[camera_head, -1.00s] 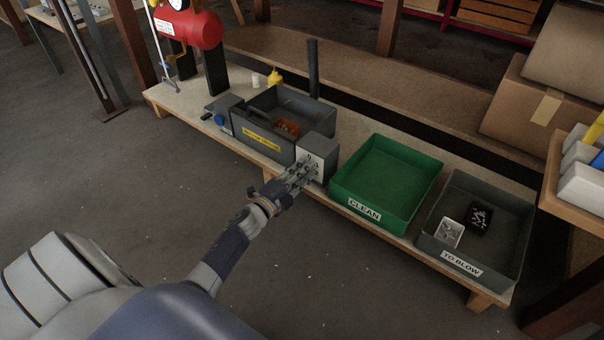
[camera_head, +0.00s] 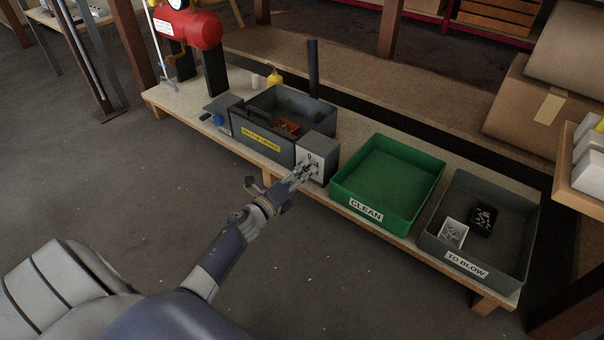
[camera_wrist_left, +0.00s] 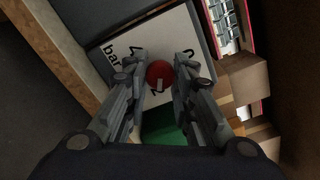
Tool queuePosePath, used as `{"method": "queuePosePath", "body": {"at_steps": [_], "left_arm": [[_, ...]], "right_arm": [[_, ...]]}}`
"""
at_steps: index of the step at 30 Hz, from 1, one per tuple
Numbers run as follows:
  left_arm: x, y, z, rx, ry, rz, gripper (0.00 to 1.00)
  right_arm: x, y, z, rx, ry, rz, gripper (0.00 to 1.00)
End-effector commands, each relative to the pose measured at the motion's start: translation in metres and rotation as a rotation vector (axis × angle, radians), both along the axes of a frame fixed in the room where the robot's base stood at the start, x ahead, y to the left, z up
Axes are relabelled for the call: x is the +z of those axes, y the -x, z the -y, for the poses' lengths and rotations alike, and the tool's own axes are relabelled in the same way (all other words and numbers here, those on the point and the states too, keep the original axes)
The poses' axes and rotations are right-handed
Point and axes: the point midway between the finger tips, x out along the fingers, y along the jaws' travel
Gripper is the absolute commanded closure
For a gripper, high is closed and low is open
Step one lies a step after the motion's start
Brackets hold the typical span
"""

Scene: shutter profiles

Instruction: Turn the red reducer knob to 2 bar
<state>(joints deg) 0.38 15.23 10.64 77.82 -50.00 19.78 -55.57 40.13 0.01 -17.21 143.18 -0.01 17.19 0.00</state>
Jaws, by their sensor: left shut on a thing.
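The red reducer knob (camera_wrist_left: 160,73) sits on a white dial plate (camera_wrist_left: 125,50) marked "bar" in the left wrist view. A pale mark shows on the knob's lower edge. My left gripper (camera_wrist_left: 160,82) has a finger on each side of the knob and is shut on it. In the head view my left gripper (camera_head: 304,171) reaches the white face of the grey box (camera_head: 322,150), and its fingers mostly hide the knob. Most of the dial numbers are covered or too small to read. My right gripper is not in view.
Left of the dial box is a grey bin (camera_head: 262,142) with a yellow label. To its right stand the green CLEAN tray (camera_head: 366,211) and the grey TO BLOW tray (camera_head: 465,262) holding small parts. A red tank (camera_head: 188,30) stands at the back left.

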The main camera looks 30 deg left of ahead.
Motion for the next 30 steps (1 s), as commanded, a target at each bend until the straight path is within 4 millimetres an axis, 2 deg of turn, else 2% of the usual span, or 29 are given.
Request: {"method": "queuePosePath", "body": {"at_steps": [14, 15, 17, 26, 30], "left_arm": [[-0.0016, 0.0006, 0.0009, -0.002, -0.013, -0.001, 1.0], [-0.0017, 0.0007, 0.0009, -0.002, -0.013, -0.001, 0.7], [-0.0015, 0.0006, 0.0008, -0.002, -0.013, -0.001, 0.57], [-0.0006, 0.0004, 0.0003, -0.001, -0.013, 0.001, 0.57], [-0.0012, 0.0063, -0.0002, -0.001, -0.013, -0.001, 0.57]], "right_arm": [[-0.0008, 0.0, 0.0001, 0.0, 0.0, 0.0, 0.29], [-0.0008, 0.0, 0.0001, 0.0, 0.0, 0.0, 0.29], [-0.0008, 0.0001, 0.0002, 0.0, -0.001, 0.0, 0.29], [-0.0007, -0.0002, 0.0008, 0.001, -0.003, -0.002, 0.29], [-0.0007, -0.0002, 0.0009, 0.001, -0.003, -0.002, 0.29]]}}
